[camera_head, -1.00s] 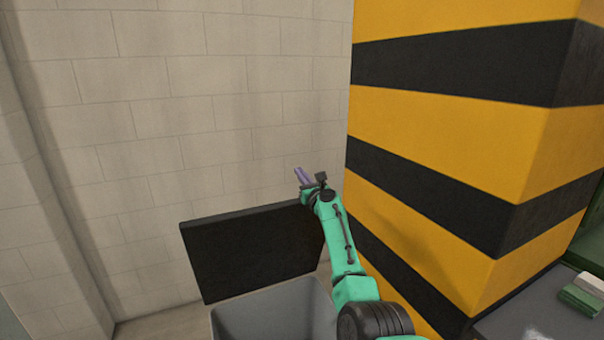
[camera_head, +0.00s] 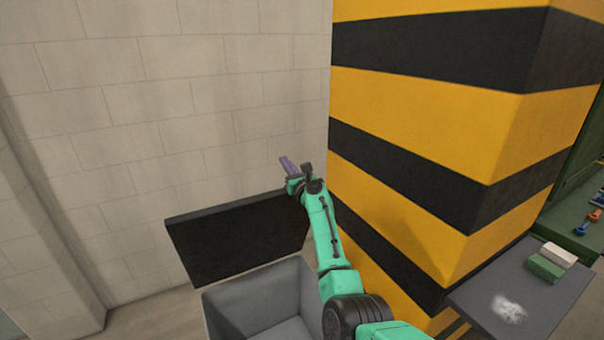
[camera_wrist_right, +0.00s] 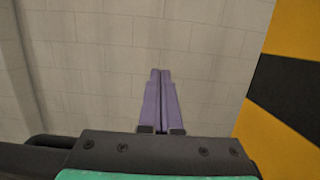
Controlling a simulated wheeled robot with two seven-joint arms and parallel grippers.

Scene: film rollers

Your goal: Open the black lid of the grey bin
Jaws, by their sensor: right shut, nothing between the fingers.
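The black lid (camera_head: 238,243) stands raised, close to upright, behind the grey bin (camera_head: 262,300) in the head view. The bin's mouth is uncovered and its inside shows; the part of it I see looks empty. My right gripper (camera_head: 288,164) is above the lid's upper right corner, pointing toward the wall. Its purple fingers are shut with nothing between them, as the right wrist view (camera_wrist_right: 161,100) also shows. My right arm passes in front of the lid's right edge, so I cannot tell whether it touches the lid. My left gripper is not in view.
A pale block wall (camera_head: 160,120) stands behind the bin. A yellow and black striped pillar (camera_head: 430,110) stands close to my right arm. A dark table (camera_head: 480,300) at the lower right holds a green and white block (camera_head: 548,266).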

